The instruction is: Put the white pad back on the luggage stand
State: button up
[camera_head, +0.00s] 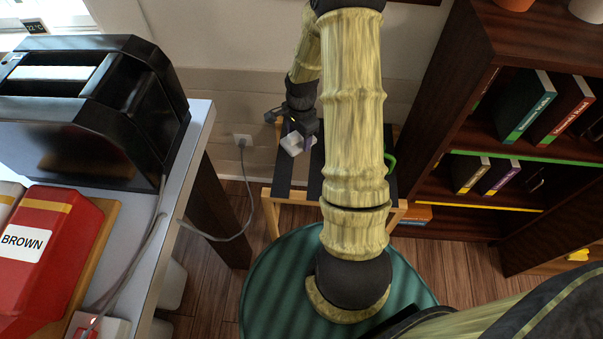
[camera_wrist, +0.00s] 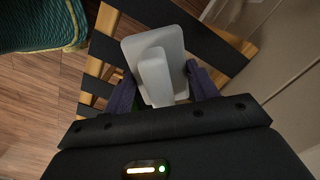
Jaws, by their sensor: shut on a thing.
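The white pad (camera_head: 293,144) is in my gripper (camera_head: 300,135), over the left part of the luggage stand (camera_head: 283,188) in the head view. The stand has a light wooden frame and dark straps. In the wrist view the white pad (camera_wrist: 172,60) is a flat plate with a raised block, and my gripper (camera_wrist: 155,85) has its two purple fingers on either side of that block. The luggage stand (camera_wrist: 222,52) shows behind the pad, its straps running between wooden rails. I cannot tell whether the pad touches the straps. My arm hides the stand's middle in the head view.
A white table (camera_head: 170,215) with a black toaster (camera_head: 85,110) and a red BROWN package (camera_head: 45,240) stands at left. A dark bookshelf (camera_head: 500,190) stands at right. A green round pouf (camera_head: 270,290) is in front of the stand. A cord runs to a wall socket (camera_head: 242,140).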

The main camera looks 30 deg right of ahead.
jog(key=shift+s+d+f, duration=0.15)
jog(key=shift+s+f, duration=0.2)
jog(key=shift+f, duration=0.3)
jog(key=shift+s+d, duration=0.1)
jog(key=b, duration=0.2)
send_over(302, 166)
jog(key=shift+f, duration=3.1)
jog(key=shift+f+b, duration=0.3)
jog(key=shift+f, duration=1.55)
jog(key=o, duration=0.9)
